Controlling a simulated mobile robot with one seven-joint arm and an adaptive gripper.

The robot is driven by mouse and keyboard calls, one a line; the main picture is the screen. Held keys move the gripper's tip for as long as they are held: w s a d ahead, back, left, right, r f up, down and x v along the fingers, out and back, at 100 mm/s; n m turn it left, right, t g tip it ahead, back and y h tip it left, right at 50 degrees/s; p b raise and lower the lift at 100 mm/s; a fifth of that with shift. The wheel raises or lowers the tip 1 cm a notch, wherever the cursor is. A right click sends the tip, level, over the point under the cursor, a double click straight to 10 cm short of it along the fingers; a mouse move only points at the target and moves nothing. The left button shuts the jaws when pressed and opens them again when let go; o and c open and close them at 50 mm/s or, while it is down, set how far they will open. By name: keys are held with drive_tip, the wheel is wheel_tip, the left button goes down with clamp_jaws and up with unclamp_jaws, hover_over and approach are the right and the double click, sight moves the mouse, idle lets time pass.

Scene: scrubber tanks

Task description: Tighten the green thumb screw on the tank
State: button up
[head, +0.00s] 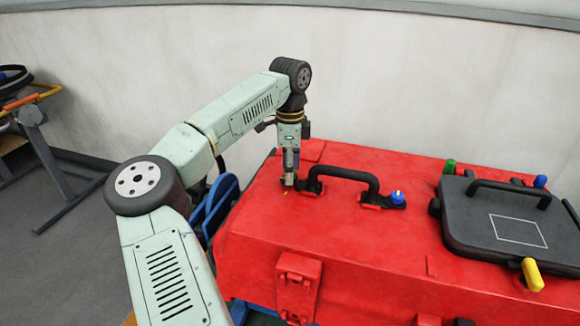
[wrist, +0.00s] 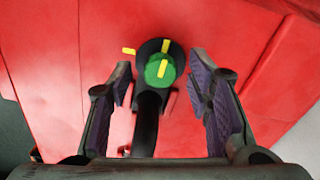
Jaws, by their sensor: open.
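The green thumb screw (wrist: 153,73) shows in the wrist view as a round green cap with a yellow stripe, at one end of a black handle (wrist: 147,125) on the red tank (wrist: 60,65). My gripper (wrist: 160,80) is open, with one finger on each side of the screw and a visible gap on both sides. In the head view my gripper (head: 290,183) points straight down at the left end of the handle (head: 345,166) on the tank (head: 275,225). The gripper hides this screw there.
A blue knob (head: 397,197) sits at the handle's right end. A black lid (head: 500,215) with its own handle lies on the right, with green (head: 449,167), blue (head: 540,181) and yellow (head: 532,275) knobs around it. The wall (head: 400,80) stands behind.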

drive_tip(key=shift+c, duration=0.2)
clamp_jaws()
idle(0.3)
